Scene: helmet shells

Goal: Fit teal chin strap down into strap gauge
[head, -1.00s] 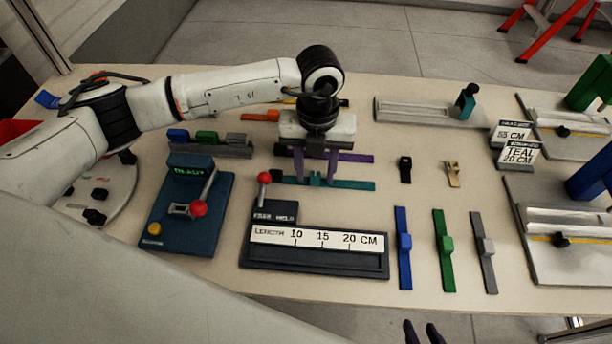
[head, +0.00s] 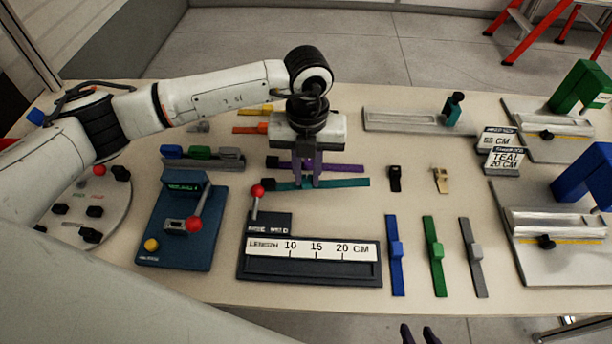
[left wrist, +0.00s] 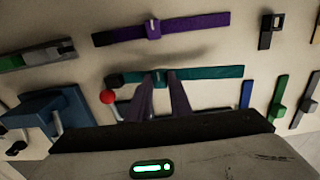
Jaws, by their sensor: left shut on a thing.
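The teal chin strap (head: 345,183) is a long flat band with a small middle buckle. My left gripper (head: 307,184) points down and is shut on its middle, hiding the buckle in the head view. The left wrist view shows the strap (left wrist: 212,73) running crosswise between the purple fingers (left wrist: 160,82). It seems a little above the table. The strap gauge (head: 312,276) is a dark block with a white 10, 15, 20 cm scale, nearer the front than the strap. Its red-knobbed lever (head: 257,191) stands up by the strap's left end. My right gripper (head: 418,334) shows only dark, parted fingertips at the bottom edge.
A purple strap (head: 345,168) lies just behind. Blue (head: 396,265), green (head: 433,260) and grey (head: 474,262) straps lie right of the gauge. A blue lever device (head: 180,240) stands left. Two small clips lie between.

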